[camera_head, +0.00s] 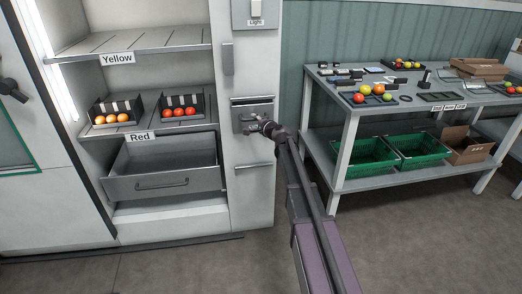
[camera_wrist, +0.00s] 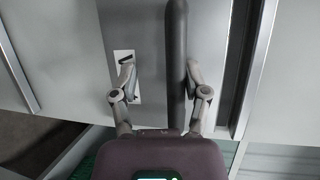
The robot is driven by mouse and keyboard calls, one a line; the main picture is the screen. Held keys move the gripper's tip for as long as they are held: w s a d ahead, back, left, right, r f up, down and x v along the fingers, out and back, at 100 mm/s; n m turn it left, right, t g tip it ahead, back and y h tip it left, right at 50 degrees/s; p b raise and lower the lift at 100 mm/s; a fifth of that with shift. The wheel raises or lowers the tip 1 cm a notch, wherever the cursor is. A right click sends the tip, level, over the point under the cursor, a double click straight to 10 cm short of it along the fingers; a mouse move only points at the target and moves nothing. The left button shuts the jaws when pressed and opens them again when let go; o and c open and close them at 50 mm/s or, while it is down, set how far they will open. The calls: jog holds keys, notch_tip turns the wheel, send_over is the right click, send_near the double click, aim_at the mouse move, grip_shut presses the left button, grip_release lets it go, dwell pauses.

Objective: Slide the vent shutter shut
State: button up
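The vent shutter (camera_head: 251,103) is a small grey fitting on the white cabinet post, with a dark slot along its top. My gripper (camera_head: 262,127) is in front of its lower part and hides some of it. In the wrist view, my gripper (camera_wrist: 160,72) has its two fingers spread apart. A long dark bar (camera_wrist: 176,50) runs between the fingers, closer to the right one. A clear gap shows between the bar and the left finger. I cannot tell whether the right finger touches the bar.
Left of the post are shelves with tomato boxes (camera_head: 117,112) and a grey drawer (camera_head: 165,183) below the "Red" label. A grey handle (camera_head: 228,58) is above left of the shutter. A workbench (camera_head: 345,118) with green crates (camera_head: 362,157) stands at right. Open floor lies in front.

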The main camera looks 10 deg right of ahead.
jog(key=shift+f+b, duration=3.05)
jog(key=shift+f, duration=0.35)
jog(key=p+v, duration=0.3)
jog(key=v, duration=1.1)
jog(key=s+a+r+n+g+p, duration=0.4)
jog(key=s+p, duration=0.4)
jog(key=p, duration=0.4)
jog(key=s+a+r+n+g+h+p, duration=0.1)
jog(key=s+a+r+n+g+p, duration=0.3)
jog(key=s+r+p, duration=0.4)
jog(key=shift+s+r+n+g+p, duration=0.3)
jog(key=shift+r+n+g+p, duration=0.4)
jog(key=shift+n+p, duration=1)
jog(key=shift+f+m, duration=0.2)
jog(key=shift+m, duration=0.2)
